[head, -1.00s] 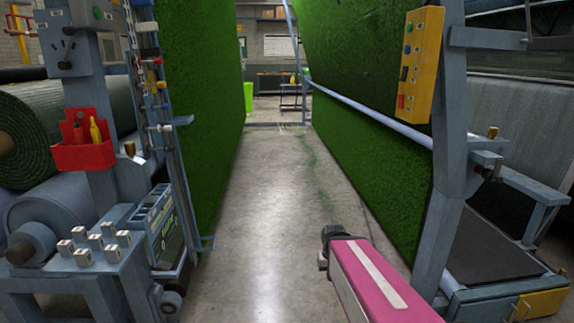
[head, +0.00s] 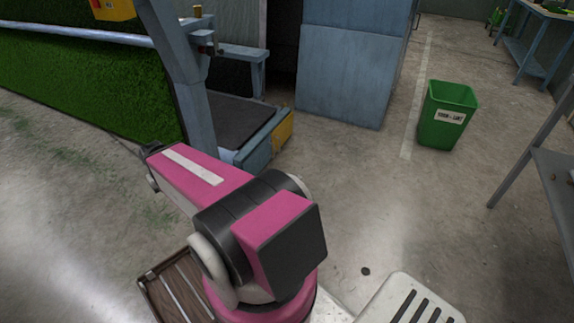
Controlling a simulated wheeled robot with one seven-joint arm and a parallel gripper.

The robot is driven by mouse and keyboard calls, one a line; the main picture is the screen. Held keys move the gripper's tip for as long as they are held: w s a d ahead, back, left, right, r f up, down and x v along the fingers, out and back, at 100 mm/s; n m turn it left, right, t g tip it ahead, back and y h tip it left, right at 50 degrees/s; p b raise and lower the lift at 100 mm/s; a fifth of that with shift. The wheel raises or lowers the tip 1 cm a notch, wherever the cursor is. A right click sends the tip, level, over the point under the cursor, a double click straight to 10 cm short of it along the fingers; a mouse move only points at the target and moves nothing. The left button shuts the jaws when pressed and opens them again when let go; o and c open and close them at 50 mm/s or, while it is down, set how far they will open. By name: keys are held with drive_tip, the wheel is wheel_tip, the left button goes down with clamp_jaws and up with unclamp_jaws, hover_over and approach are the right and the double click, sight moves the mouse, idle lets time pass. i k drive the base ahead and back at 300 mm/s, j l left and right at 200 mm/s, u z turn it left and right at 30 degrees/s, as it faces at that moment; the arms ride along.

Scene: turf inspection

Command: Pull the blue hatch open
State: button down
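I cannot pick out the blue hatch with certainty. A small blue panel (head: 257,157) sits at the low front end of a dark platform, beside a yellow panel (head: 283,133); I cannot tell whether it is the hatch. A tall blue-grey cabinet (head: 345,70) stands behind it, with no handle that I can make out on its front. My pink arm reaches up and left in front of the platform. My gripper is not visible.
A blue-grey frame post (head: 185,85) and green turf (head: 85,90) stand at left. A green bin (head: 446,115) stands right of the cabinet. A grey rack (head: 555,170) is at the right edge.

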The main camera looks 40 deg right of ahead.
sight(257, 160)
drive_tip(key=z, duration=1.3)
drive_tip(key=i+u, duration=0.1)
drive_tip(key=i, duration=0.9)
